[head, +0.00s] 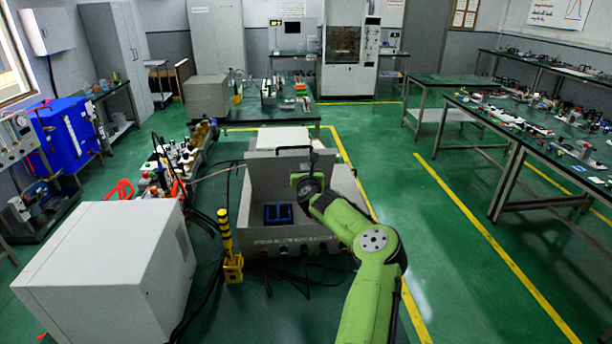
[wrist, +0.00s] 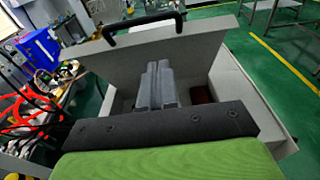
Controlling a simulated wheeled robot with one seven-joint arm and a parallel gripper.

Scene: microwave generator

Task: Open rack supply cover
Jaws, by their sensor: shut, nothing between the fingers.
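The rack supply (head: 330,228) is a light grey box on the floor in the middle of the head view. Its cover (head: 262,178) stands raised at the back, with a black handle (head: 293,150) along its top edge. The cover (wrist: 120,75) and its handle (wrist: 143,28) also show in the wrist view, beyond the fingers. My gripper (head: 303,184) is in front of the raised cover, above the open box. In the wrist view my gripper (wrist: 158,68) has its fingers together and empty; I cannot tell if they touch the cover.
A blue part (head: 278,213) sits inside the open box. A yellow post (head: 226,235) and dark cables stand left of it, near a large white cabinet (head: 115,265). Benches (head: 560,140) with parts are at the right. Green floor is clear between them.

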